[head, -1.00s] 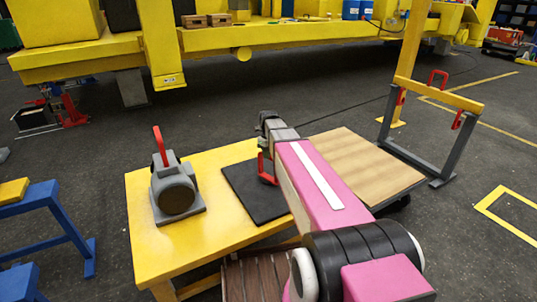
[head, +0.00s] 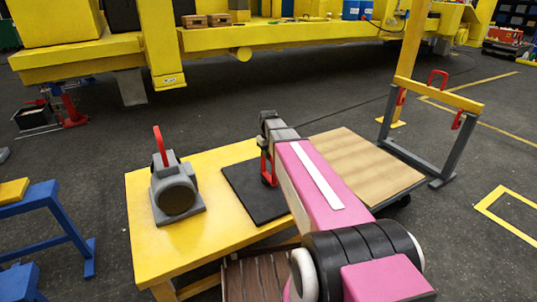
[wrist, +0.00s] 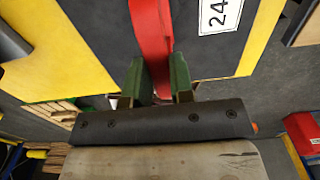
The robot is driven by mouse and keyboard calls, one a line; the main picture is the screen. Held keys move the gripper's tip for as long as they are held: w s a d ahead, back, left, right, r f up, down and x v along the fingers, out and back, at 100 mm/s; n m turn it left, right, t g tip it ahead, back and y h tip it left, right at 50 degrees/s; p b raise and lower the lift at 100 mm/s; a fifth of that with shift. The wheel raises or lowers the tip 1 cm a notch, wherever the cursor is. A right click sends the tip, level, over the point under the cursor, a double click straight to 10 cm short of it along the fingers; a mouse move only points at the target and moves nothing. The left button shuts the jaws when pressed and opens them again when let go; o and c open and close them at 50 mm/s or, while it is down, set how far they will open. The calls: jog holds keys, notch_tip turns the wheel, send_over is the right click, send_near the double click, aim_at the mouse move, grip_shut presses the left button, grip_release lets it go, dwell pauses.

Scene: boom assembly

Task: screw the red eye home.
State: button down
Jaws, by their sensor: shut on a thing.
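The red eye (head: 264,168) shows in the head view as a red loop beside the end of my arm, over the black plate (head: 246,203) on the yellow table. In the wrist view the red eye (wrist: 150,35) is a red band running up from between the green-padded fingers. My gripper (wrist: 160,82) is shut on it. In the head view my arm hides the fingers and part of the eye. Its lower end and any thread or hole are hidden, so I cannot tell how deep it sits.
A grey block with a red upright handle (head: 160,147) stands on the left of the yellow table (head: 219,159). A wooden-topped platform (head: 355,166) lies to the right, with a grey and yellow frame (head: 438,95) beyond. A blue trestle (head: 45,215) stands at far left.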

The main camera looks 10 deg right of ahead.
jog(key=c, duration=1)
grip_release()
notch_tip(320, 180, up, 11)
jog(key=shift+f, duration=0.1)
